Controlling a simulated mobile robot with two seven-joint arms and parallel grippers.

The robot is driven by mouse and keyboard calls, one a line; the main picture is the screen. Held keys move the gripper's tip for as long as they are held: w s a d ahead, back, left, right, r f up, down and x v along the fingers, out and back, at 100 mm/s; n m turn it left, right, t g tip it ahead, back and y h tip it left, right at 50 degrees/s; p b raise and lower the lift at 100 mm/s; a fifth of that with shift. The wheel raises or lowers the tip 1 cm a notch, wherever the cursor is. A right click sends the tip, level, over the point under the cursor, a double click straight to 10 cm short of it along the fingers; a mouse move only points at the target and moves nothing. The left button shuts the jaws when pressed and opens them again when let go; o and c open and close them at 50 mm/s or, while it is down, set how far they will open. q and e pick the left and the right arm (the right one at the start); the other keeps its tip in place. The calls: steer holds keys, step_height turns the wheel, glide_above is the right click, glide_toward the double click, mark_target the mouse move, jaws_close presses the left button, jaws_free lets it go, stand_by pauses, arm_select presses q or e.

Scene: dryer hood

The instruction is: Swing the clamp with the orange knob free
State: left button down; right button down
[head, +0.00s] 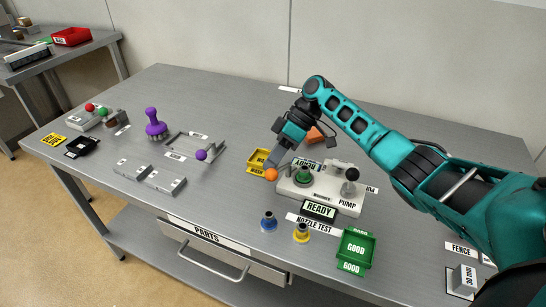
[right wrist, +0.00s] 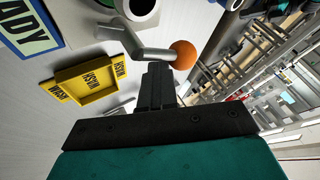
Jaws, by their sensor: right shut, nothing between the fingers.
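The orange knob (head: 270,174) sits on the end of the clamp's bent grey arm, at the left end of the light-coloured pump unit (head: 347,207). In the right wrist view the orange knob (right wrist: 184,54) and the grey clamp arm (right wrist: 150,52) lie just beyond my fingertips. My right gripper (head: 270,163) points down beside the knob, shut and empty. In the right wrist view its fingertips (right wrist: 159,68) are close to the clamp arm; I cannot tell whether they touch. A green ring part (head: 303,175) is on the pump unit near the clamp. My left gripper is not in view.
A black-knobbed lever (head: 351,176) stands on the pump.

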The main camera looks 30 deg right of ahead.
steer(key=shift+s+a, duration=0.1)
steer(key=shift+s, duration=0.35)
stand_by(0.6)
steer(key=shift+p, duration=0.3)
stand_by(1.2)
steer(key=shift+a, duration=0.1)
